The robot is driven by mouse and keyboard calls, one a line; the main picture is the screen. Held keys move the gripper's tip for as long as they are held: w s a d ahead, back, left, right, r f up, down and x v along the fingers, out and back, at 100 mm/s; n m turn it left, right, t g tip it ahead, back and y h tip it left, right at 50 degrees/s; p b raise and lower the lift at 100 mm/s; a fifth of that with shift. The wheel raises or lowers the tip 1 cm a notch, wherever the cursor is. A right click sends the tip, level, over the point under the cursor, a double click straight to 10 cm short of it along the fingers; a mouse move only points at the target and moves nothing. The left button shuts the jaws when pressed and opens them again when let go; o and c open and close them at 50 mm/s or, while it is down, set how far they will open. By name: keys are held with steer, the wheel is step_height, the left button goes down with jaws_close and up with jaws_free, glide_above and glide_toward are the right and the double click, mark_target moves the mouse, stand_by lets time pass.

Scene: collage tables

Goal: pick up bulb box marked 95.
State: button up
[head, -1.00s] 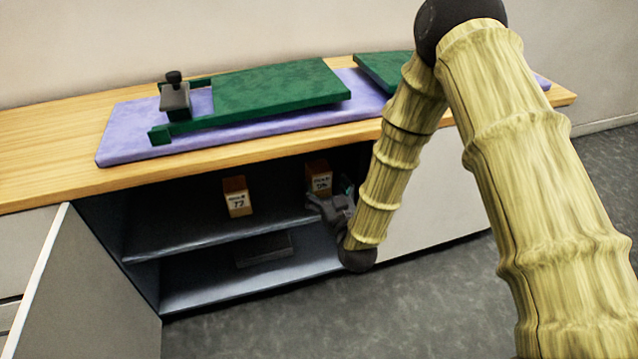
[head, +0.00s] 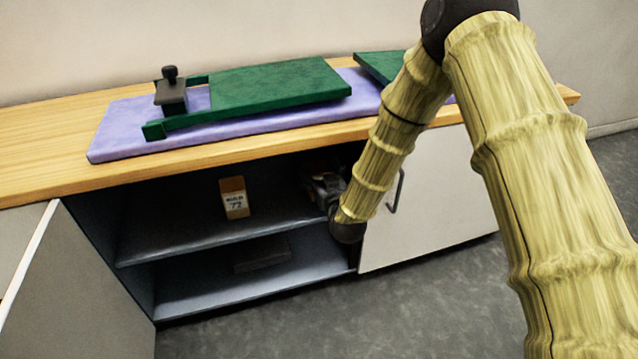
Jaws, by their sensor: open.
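My gripper (head: 323,186) is inside the open cabinet, over the right part of the upper shelf. It is small, dark and partly behind my wrist, but its jaws are open. No box marked 95 can be read now. The light-faced box seen earlier at this spot does not show; my gripper and the shadow cover that place. Another small brown box (head: 234,198) with a white label, which reads about 77 or 72, stands upright on the upper shelf, to the left of my gripper and apart from it.
The upper shelf (head: 180,241) is clear left of the brown box. A dark flat object (head: 262,254) lies on the lower shelf. A white door with a handle (head: 430,200) closes the right side. The wooden top (head: 50,170) lies above, with green boards on a purple mat.

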steer(key=c, duration=1.1)
